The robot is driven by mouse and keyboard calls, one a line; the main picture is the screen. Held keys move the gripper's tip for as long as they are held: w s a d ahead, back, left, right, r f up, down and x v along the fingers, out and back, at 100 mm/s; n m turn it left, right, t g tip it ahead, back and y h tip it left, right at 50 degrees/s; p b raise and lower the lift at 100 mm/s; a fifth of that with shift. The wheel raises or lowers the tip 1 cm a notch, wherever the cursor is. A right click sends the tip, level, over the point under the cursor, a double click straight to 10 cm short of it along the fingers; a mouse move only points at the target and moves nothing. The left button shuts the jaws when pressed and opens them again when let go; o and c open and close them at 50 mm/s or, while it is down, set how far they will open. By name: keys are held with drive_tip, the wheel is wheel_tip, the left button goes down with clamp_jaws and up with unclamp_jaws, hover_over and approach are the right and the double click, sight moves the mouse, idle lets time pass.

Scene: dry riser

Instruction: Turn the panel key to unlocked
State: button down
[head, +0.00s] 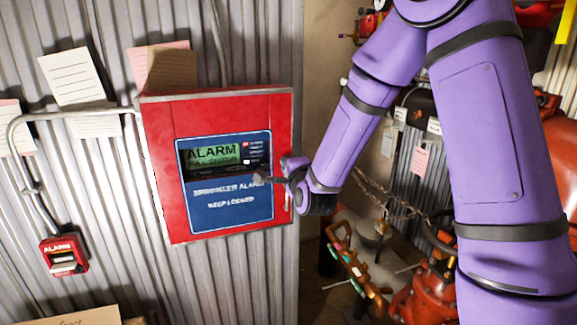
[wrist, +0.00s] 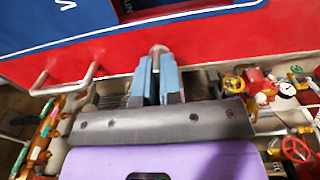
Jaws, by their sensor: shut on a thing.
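The red alarm panel (head: 218,112) hangs on the corrugated wall in the head view, with a blue plate (head: 232,213) on its front. A green screen (head: 212,158) on the plate reads ALARM. My gripper (head: 270,180) reaches in from the right to the right side of the plate. In the wrist view my gripper (wrist: 157,76) has its two blue-grey fingers closed on the small grey key (wrist: 158,49), whose rounded tip shows between them in front of the red panel face. The fingers hide most of the key, so I cannot tell which way it is turned.
A small red alarm pull box (head: 64,256) is on the wall at lower left, joined to a grey conduit (head: 75,114). Paper notes (head: 72,77) are stuck above. Red pipes and valves (head: 430,290) and a chain (head: 385,205) crowd the right, behind my arm.

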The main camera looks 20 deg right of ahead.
idle(0.4)
drive_tip(key=c, duration=1.3)
unclamp_jaws()
